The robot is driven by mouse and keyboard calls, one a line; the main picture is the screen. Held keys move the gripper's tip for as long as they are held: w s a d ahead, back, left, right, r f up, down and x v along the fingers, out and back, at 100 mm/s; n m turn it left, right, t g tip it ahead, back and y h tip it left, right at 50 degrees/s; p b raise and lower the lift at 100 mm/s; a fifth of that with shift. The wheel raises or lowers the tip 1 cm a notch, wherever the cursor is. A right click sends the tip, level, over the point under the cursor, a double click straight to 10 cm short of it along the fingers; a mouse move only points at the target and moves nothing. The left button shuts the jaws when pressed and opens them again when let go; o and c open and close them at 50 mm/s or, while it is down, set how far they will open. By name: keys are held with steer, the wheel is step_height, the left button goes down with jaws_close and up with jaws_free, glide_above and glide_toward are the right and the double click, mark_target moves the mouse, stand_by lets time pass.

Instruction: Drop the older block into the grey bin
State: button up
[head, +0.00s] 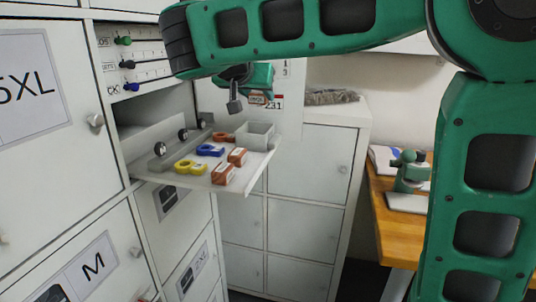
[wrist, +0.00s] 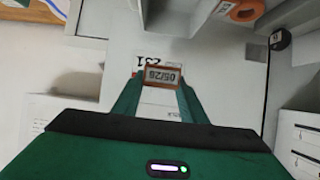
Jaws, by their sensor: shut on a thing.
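My gripper (head: 258,98) is shut on a brown block (wrist: 162,76) with a white date label. The label appears upside down in the wrist view, and its last digit is hard to read. The held block is in the air above and behind the pulled-out shelf, apart from the grey bin (head: 255,135). The bin is a small open box at the shelf's far right corner. Two more orange-brown blocks, one farther back (head: 237,157) and one nearer (head: 223,174), stand on the shelf's right side. Their dates are too small to read.
The shelf (head: 257,172) also holds a blue ring (head: 210,150), a yellow ring (head: 190,167) and an orange ring (head: 222,136). White lockers stand around it. A wooden desk (head: 398,228) with a green device is at the right.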

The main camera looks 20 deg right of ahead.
steer(key=shift+f, duration=0.35)
steer(key=o, duration=1.1)
steer(key=shift+s, duration=0.1)
steer(key=v, duration=1)
steer(key=shift+s+a, duration=0.2)
steer(key=shift+r, duration=0.1)
